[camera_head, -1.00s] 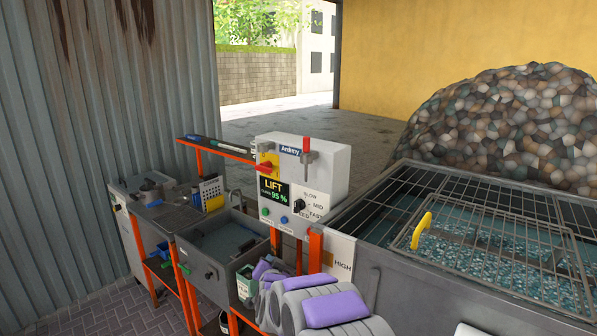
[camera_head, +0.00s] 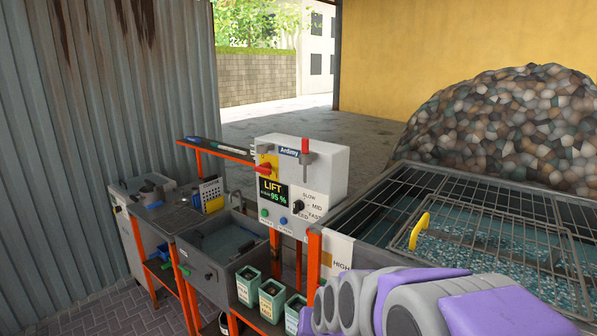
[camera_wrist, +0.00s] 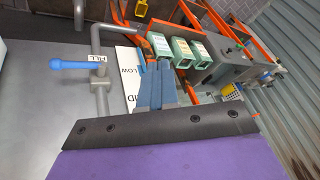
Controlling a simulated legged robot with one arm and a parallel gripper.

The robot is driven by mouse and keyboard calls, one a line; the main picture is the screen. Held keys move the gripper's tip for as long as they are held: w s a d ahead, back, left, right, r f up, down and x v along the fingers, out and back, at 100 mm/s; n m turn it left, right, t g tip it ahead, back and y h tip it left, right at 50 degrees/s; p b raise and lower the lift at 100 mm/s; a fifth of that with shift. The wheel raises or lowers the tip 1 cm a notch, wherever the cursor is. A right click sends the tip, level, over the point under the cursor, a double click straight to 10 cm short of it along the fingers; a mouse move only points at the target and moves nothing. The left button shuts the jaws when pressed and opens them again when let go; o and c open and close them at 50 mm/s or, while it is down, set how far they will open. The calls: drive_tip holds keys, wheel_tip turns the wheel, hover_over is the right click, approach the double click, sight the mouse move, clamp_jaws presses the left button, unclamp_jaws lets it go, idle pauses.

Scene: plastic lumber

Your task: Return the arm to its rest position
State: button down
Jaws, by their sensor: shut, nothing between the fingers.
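My arm (camera_head: 430,300), grey with purple covers, reaches in along the bottom right of the head view, in front of the mesh-topped tank (camera_head: 372,300). My gripper (camera_wrist: 163,68) shows in the wrist view as blue-grey fingers closed together, with nothing between them. In the head view I cannot make out the fingers. In the wrist view, the fingers are beside a row of green labelled cups (camera_wrist: 183,52) and a white panel (camera_wrist: 130,72); I cannot tell the gap.
A control box (camera_head: 325,172) with a LIFT display stands behind the arm. Green cups (camera_head: 271,300) stand on an orange-framed bench by a sink (camera_head: 215,245). A blue-handled valve (camera_wrist: 75,65) on a grey pipe is close in the wrist view. Open paved floor (camera_head: 290,118) lies beyond.

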drive_tip(key=s+d+g+h, duration=0.1)
drive_tip(key=s+d+g, duration=0.2)
drive_tip(key=s, duration=1.2)
drive_tip(key=s+d+n+g+h, duration=0.1)
drive_tip(key=s+d+g, duration=0.3)
drive_tip(key=s, duration=1.2)
drive_tip(key=d, duration=0.3)
drive_tip(key=shift+s+d+r, duration=0.2)
drive_tip(key=shift+s+d, duration=0.05)
drive_tip(key=shift+d, duration=0.15)
